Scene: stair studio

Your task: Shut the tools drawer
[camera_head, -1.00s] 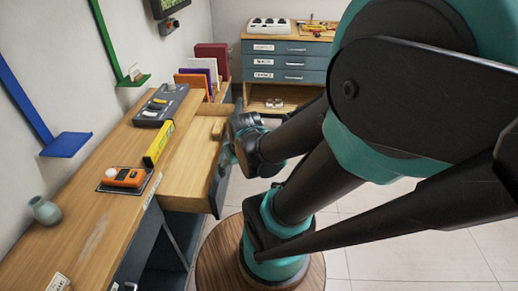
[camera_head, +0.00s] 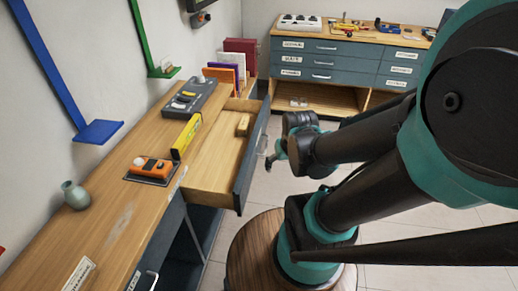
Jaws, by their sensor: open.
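An open drawer (camera_head: 215,165) with a pale wooden inside sticks out from the long workbench on the left. Its dark front (camera_head: 250,160) faces right, with a handle on it; I cannot read any label on it. A small wooden block (camera_head: 243,125) lies inside near the far end. My gripper (camera_head: 272,163) is just right of the drawer front, beside the handle; I cannot tell whether it touches. Its fingers are small and partly hidden by my wrist. It is open, with nothing seen in it.
The workbench top (camera_head: 110,225) holds an orange device (camera_head: 152,168), a yellow level (camera_head: 186,137), a grey power strip (camera_head: 190,98) and a green vase (camera_head: 75,195). A labelled drawer cabinet (camera_head: 345,62) stands at the back. A round wooden stool-like top (camera_head: 250,250) is below my arm.

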